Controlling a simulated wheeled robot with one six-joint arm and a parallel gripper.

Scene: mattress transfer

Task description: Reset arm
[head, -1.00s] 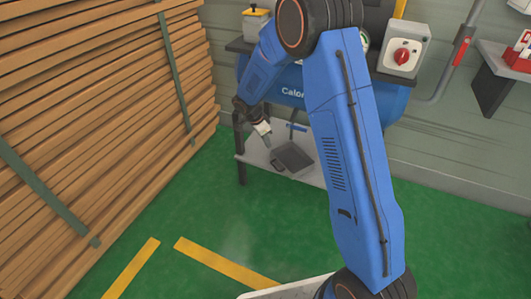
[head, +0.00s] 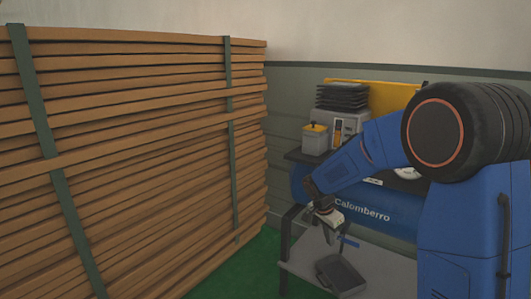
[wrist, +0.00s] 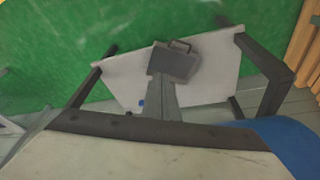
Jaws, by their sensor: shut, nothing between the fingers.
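My blue arm reaches in from the right side of the head view and bends down at the wrist. In the wrist view, what looks like my gripper (wrist: 164,95) points toward a dark grey pan (wrist: 176,61) on the pale shelf (wrist: 215,72). The pan also shows in the head view (head: 341,273). My gripper appears apart from it.
A tall stack of timber boards (head: 130,150) with green straps fills the left. Green floor (head: 238,270) shows between stack and bench.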

